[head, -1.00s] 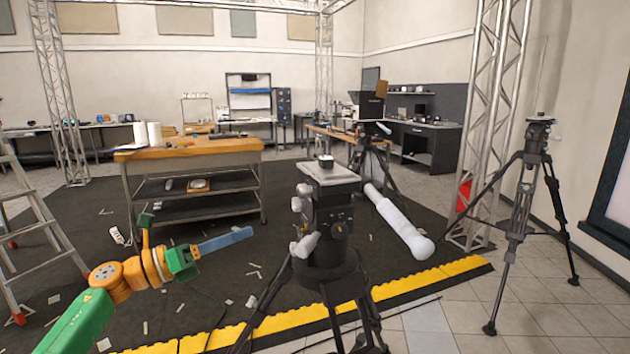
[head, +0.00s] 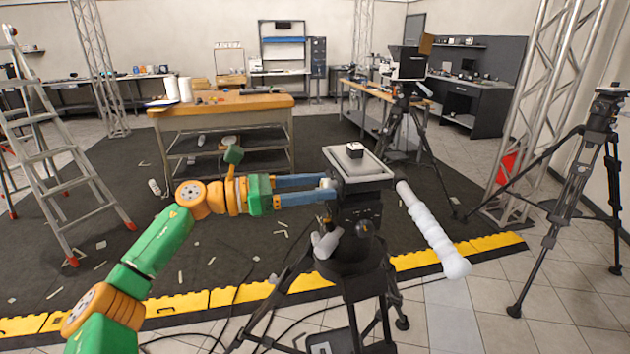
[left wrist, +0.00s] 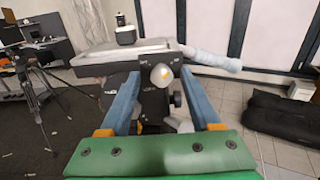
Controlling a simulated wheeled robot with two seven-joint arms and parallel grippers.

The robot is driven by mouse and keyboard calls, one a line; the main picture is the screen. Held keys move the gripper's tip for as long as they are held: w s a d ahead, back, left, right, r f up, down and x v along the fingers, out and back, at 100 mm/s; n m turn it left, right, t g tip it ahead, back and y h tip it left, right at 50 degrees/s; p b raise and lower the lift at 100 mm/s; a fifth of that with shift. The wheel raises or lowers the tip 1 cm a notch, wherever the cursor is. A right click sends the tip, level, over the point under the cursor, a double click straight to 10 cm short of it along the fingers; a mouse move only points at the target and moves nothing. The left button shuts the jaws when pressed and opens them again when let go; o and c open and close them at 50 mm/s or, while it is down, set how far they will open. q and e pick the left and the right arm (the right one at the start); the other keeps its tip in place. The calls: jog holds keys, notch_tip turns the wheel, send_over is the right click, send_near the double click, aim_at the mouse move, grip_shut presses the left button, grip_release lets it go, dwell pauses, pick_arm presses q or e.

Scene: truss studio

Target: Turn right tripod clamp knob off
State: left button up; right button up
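The near black tripod head (head: 352,205) stands upright in front of me, with a flat grey plate (head: 372,172) on top. A small pale clamp knob (head: 325,183) is on its left side, largely covered by my fingers. In the left wrist view the knob (left wrist: 162,76) faces the camera between my two blue fingers. My left gripper (head: 327,189) is open, one finger on each side of the knob; the gap shows in the left wrist view (left wrist: 158,88). Whether a finger touches the tripod head I cannot tell. My right gripper is not in view.
A white padded handle (head: 432,230) sticks out right of the tripod head. A grey lever (head: 326,243) sits below the knob. Another tripod (head: 590,150) stands at the right, a wooden-topped workbench (head: 225,105) behind, a ladder (head: 55,150) at the left.

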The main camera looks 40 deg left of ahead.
pick_arm(q)
jog(key=shift+s+r, duration=0.1)
jog(key=shift+s, duration=0.05)
grip_shut()
jog(key=shift+n, duration=0.3)
jog(key=n, duration=0.4)
jog(key=n+p, duration=0.1)
jog(key=n, duration=0.3)
jog(key=shift+r+n, duration=0.1)
jog(key=shift+n, duration=0.3)
jog(key=n+p, duration=0.1)
jog(key=n, duration=0.3)
jog(key=shift+p, duration=0.4)
jog(key=shift+n+p, duration=1)
jog(key=shift+n, duration=1.1)
